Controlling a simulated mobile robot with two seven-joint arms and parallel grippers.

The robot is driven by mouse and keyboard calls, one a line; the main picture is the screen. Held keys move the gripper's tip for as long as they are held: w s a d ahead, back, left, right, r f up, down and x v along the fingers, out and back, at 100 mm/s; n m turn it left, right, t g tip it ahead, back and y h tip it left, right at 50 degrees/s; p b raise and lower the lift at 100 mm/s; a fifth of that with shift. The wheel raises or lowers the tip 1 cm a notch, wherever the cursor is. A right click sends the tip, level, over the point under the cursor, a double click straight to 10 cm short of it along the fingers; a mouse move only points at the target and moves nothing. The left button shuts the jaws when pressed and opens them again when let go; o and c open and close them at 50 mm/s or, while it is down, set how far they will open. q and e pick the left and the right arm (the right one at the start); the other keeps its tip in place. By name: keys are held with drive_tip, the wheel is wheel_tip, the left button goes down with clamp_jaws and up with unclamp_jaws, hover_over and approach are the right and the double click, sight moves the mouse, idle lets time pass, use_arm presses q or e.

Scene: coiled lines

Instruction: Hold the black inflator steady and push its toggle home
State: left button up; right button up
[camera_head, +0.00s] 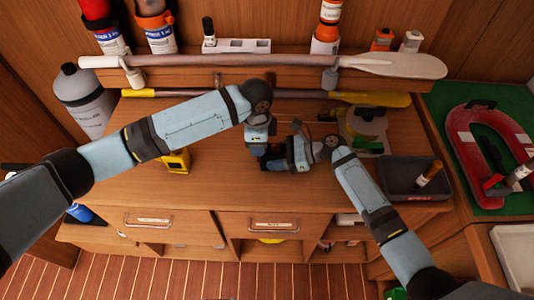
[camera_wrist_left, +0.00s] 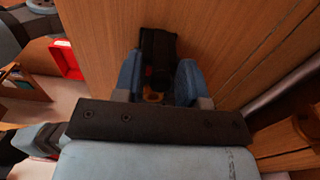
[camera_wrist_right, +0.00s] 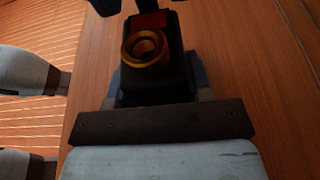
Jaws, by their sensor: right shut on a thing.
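The black inflator shows in the right wrist view (camera_wrist_right: 155,75) as a dark block with a brass ring on top and a dark red patch beyond it. I cannot tell whether that patch is the toggle. My right gripper (camera_head: 272,163) is shut on the inflator, with a blue finger on each side. My left gripper (camera_head: 262,150) points down close to it above the bench. In the left wrist view its blue fingers (camera_wrist_left: 158,82) stand apart, with the black inflator (camera_wrist_left: 158,45) beyond and between them. The grippers hide most of the inflator in the head view.
A yellow device (camera_head: 178,160) stands on the bench left of the grippers. A paddle (camera_head: 240,61) lies along the back shelf. The front left of the bench is clear.

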use_arm(q)
drive_tip(key=shift+r, duration=2.5)
wheel_tip(320, 180, up, 12)
use_arm(e)
drive_tip(key=o, duration=0.9)
